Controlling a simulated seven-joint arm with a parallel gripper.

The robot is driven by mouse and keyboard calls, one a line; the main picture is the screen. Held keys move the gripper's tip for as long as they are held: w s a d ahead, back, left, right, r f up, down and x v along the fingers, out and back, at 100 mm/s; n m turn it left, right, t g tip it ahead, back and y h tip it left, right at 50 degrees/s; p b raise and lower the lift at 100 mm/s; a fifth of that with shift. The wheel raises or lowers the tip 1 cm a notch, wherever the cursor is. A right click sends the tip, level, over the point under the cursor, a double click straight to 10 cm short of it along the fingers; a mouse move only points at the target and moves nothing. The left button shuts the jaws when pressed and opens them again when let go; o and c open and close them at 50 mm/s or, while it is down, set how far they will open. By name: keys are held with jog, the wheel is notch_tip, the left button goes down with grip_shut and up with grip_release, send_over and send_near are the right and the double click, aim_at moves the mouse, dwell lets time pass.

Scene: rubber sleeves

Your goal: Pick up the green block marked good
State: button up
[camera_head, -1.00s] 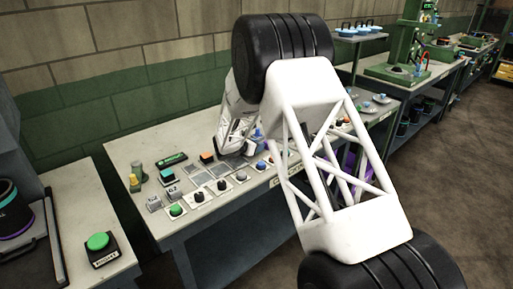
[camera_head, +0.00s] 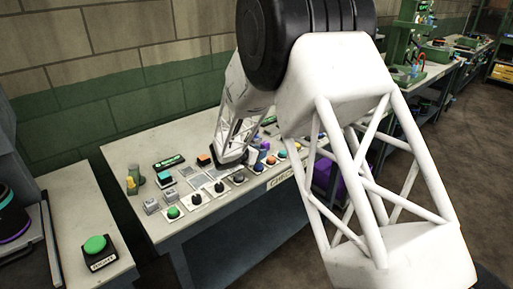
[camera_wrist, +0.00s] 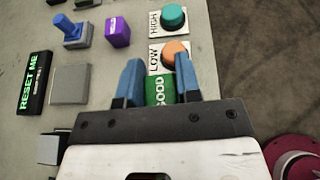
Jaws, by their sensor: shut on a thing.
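The green block marked GOOD (camera_wrist: 158,90) is between the two blue fingers of my gripper (camera_wrist: 158,80) in the wrist view. The fingers are shut on it, one on each side. Its white lettering faces the camera, and its lower part is hidden behind the dark gripper body. In the head view my gripper (camera_head: 243,160) is low over the bench, and the block cannot be made out there. I cannot tell whether the block touches the bench.
Beyond the block are an orange button marked LOW (camera_wrist: 174,52) and a teal button marked HIGH (camera_wrist: 173,17). A purple block (camera_wrist: 118,32), a blue-handled switch (camera_wrist: 75,32) and a RESET ME sign (camera_wrist: 34,82) are to the left. The bench edge is close on the right.

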jog(key=shift+s+d+r, duration=0.1)
jog(key=shift+s+d, duration=0.2)
jog(key=shift+s, duration=0.65)
jog(key=shift+s+d+r, duration=0.1)
jog(key=shift+s+d, duration=0.15)
jog(key=shift+s, duration=0.75)
jog(key=shift+s+d+r, duration=0.1)
jog(key=shift+s+d, duration=0.2)
jog(key=shift+s, duration=0.65)
jog(key=shift+s+a, duration=0.1)
jog(key=shift+s+a, duration=0.4)
jog(key=shift+a, duration=0.05)
jog(key=shift+m+h, duration=0.3)
jog(key=s+a, duration=0.6)
jog(key=s, duration=0.1)
jog(key=s+a, duration=0.3)
jog(key=s, duration=0.1)
jog(key=shift+s+r, duration=0.1)
jog(key=shift+r, duration=0.25)
jog(key=w+a, duration=0.2)
jog(key=w, duration=0.2)
jog(key=w+a+f, duration=0.1)
jog(key=w+a, duration=0.1)
jog(key=w, duration=0.3)
jog(key=w+a, duration=0.3)
jog(key=w, duration=0.2)
jog(key=shift+w+f, duration=0.25)
